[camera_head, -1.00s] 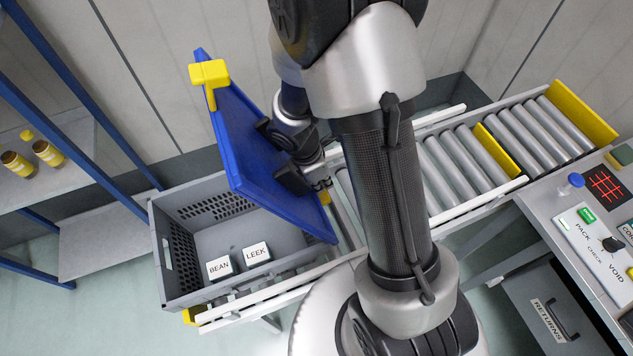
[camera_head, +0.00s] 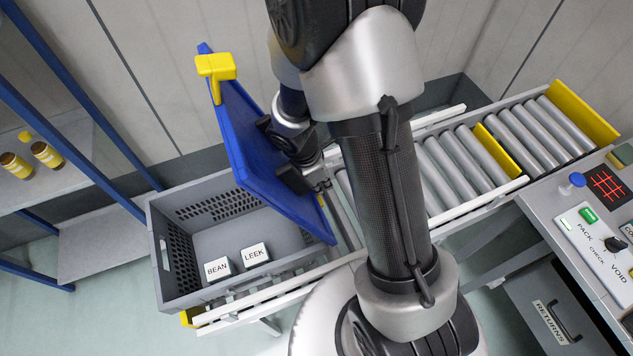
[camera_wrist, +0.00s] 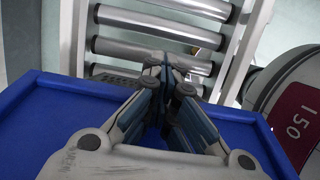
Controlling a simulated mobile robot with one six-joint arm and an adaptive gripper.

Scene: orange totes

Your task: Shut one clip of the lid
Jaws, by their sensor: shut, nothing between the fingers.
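The blue lid (camera_head: 258,150) stands tilted up over the right side of the grey tote (camera_head: 190,291), which is open. A yellow clip (camera_head: 216,67) sits at the lid's raised upper edge. Another yellow bit (camera_head: 321,200) shows at the lid's right edge, mostly hidden. My gripper (camera_head: 322,184) is behind the lid on its right side, close to its outer face. In the wrist view my gripper (camera_wrist: 168,75) is shut and empty, with the blue lid (camera_wrist: 60,115) spread beneath it. I cannot tell whether the fingers touch the lid.
Blocks marked BEAN (camera_head: 217,268) and LEEK (camera_head: 255,253) lie in the tote. The roller conveyor (camera_head: 470,150) runs to the upper right with yellow dividers. A shelf with jars (camera_head: 46,154) is at left, and a control panel (camera_head: 600,235) at right.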

